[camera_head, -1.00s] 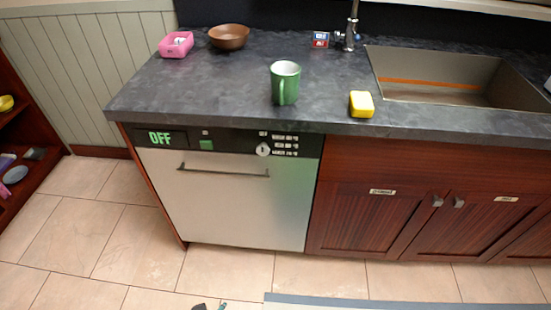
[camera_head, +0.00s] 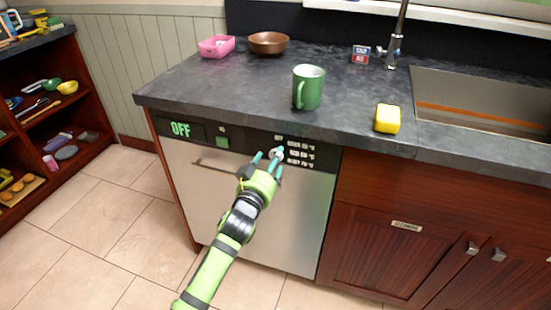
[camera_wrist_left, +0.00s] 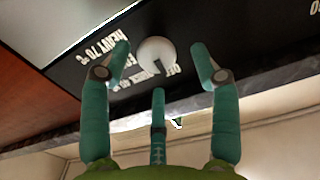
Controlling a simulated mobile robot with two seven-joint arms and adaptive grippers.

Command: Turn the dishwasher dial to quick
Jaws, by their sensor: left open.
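The dishwasher (camera_head: 240,213) has a pale metal door and a black control strip under the counter. Its display (camera_head: 181,129) reads OFF in green. The white round dial (camera_head: 277,152) is on the strip, with setting labels to its right. My left gripper (camera_head: 268,160) is open in front of the dial. In the left wrist view the dial (camera_wrist_left: 157,53) sits between the spread teal fingers of my left gripper (camera_wrist_left: 160,75), with its dark pointer slot visible. Whether any finger touches it I cannot tell. My right gripper is out of view.
A green button (camera_head: 222,142) is left of the dial. The dark counter (camera_head: 200,85) above holds a green mug (camera_head: 309,88), a yellow sponge (camera_head: 387,119), a brown bowl (camera_head: 268,42) and a pink container (camera_head: 216,46). A sink (camera_head: 480,105) is at right.

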